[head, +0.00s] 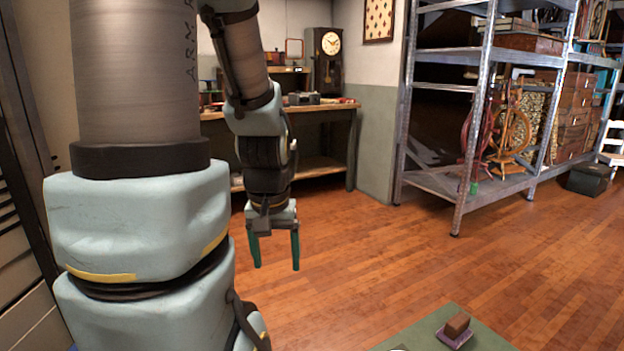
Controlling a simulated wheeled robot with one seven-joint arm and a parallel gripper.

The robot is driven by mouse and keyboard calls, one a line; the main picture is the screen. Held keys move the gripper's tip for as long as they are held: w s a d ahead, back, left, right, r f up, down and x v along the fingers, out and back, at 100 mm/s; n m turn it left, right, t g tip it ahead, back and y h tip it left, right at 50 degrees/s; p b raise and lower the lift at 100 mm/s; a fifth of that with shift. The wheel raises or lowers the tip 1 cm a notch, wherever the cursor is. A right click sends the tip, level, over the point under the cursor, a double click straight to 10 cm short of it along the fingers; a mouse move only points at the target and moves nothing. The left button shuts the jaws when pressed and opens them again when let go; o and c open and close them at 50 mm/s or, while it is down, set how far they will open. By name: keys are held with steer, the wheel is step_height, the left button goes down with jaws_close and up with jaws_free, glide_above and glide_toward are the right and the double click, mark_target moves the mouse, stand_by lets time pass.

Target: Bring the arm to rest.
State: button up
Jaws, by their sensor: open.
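My gripper (275,256) hangs from my arm left of the picture's middle in the head view. Its two green fingers point down and stand apart, with nothing between them. It is in the air, with wooden floor behind it. My arm's large pale links fill the left of the view and hide what is behind them.
A green surface (490,341) shows at the bottom right, with a brown block (457,325) on a purple dish (444,338). A metal shelf rack (465,190) stands at the right. A wooden workbench (335,109) stands behind my gripper. The wooden floor (370,260) between is clear.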

step_height(320, 180, up, 14)
steer(key=p, duration=1.2)
